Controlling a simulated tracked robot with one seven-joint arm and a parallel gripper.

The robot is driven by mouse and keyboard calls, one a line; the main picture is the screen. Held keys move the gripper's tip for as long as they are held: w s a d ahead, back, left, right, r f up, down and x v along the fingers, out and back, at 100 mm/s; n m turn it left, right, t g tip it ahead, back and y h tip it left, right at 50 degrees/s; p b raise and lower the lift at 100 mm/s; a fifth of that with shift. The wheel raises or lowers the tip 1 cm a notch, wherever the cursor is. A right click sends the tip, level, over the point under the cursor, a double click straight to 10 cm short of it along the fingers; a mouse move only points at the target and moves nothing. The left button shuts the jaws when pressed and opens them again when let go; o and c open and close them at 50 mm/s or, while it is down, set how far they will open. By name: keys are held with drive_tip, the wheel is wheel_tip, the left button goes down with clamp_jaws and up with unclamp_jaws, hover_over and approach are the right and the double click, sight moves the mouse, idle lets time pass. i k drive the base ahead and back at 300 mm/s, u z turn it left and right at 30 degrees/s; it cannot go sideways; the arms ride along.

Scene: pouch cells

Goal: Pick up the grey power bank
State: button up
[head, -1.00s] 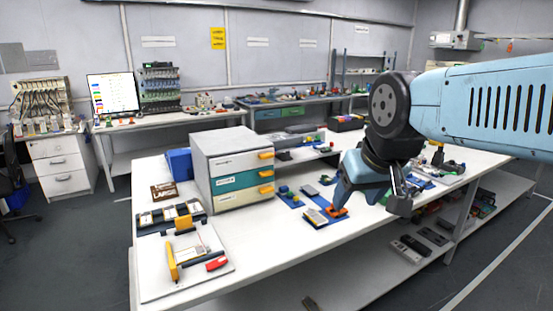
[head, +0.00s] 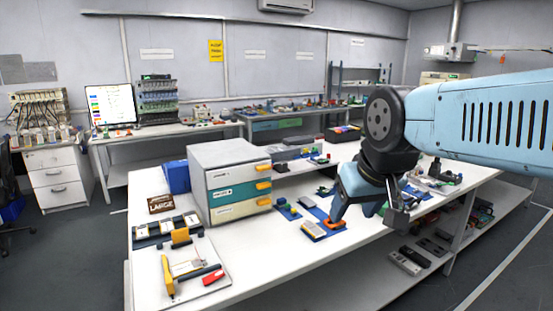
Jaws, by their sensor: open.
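A small flat grey block (head: 307,201) lies on a blue mat on the white table, to the right of the drawer unit. Another flat piece with a grey top and a yellowish edge (head: 313,230) lies nearer the table's front edge. I cannot tell for sure which of these is the grey power bank. My gripper (head: 334,223), with orange at its tip, is low over the mat, just right of the nearer piece. It is open, and nothing shows held in it. My wrist hides part of the mat behind it.
The drawer unit (head: 229,181) stands left of my gripper. A tray with yellow and red tools (head: 210,252) lies at the table's front left. More parts lie to the right, behind my arm. Dark devices (head: 408,259) lie on the lower shelf.

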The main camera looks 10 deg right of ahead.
sight(282, 153)
drive_tip(key=z, duration=0.9)
drive_tip(key=k, duration=1.2)
drive_tip(key=z, duration=1.1)
drive_tip(key=i, duration=1.05)
drive_tip(key=u, duration=0.45)
drive_tip(key=i, duration=1.1)
drive_tip(key=u, duration=1.05)
drive_tip(key=i, duration=0.8)
drive_tip(key=u, duration=0.75)
drive_tip(key=i, duration=0.35)
drive_tip(key=u, duration=0.3)
